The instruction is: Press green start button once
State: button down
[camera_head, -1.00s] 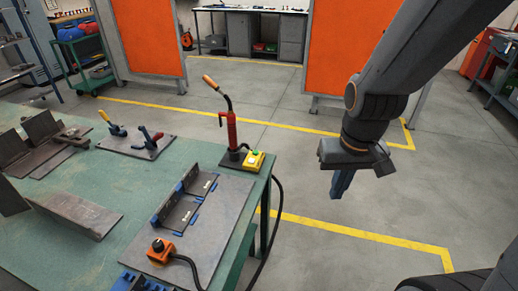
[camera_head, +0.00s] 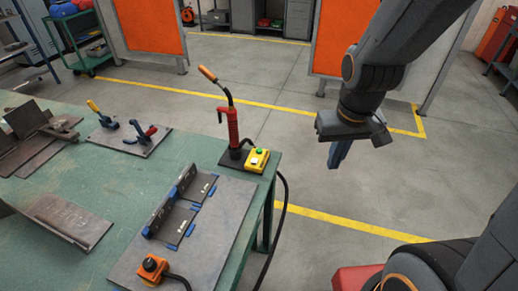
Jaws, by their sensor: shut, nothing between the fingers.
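The green start button (camera_head: 260,151) sits on top of a small yellow box (camera_head: 257,162) at the far right corner of the green table. A second, pale button shows on the same box, nearer the front. My gripper (camera_head: 337,157) hangs over the floor to the right of the table, fingers pointing down. It is shut and empty, well apart from the yellow box. Nothing hides the green button.
A red welding torch (camera_head: 232,125) stands upright just left of the yellow box. An orange box with a black knob (camera_head: 151,264) sits at the front of the fixture plate (camera_head: 220,215). Toggle clamps (camera_head: 143,135) stand further left. A black cable hangs off the table's right edge.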

jog(key=w+n+t+p, duration=0.1)
jog(key=w+n+t, duration=0.15)
jog(key=w, duration=0.45)
jog(key=n+t+y+p, duration=0.1)
jog(key=n+y+p, duration=0.5)
jog(key=n, duration=1)
send_over(259, 151)
jog(key=d, duration=0.1)
notch_tip(259, 151, down, 3)
jog(key=y, duration=0.1)
jog(key=shift+s+f+b, duration=0.1)
jog(key=shift+f+b, duration=0.1)
jog(key=shift+b, duration=0.15)
jog(key=shift+f, duration=0.15)
jog(key=shift+t, duration=0.25)
notch_tip(259, 151, down, 8)
jog(key=b, duration=0.8)
jog(key=shift+d+f, duration=0.1)
jog(key=shift+f, duration=0.15)
jog(key=shift+f, duration=0.1)
jog(key=shift+f, duration=0.35)
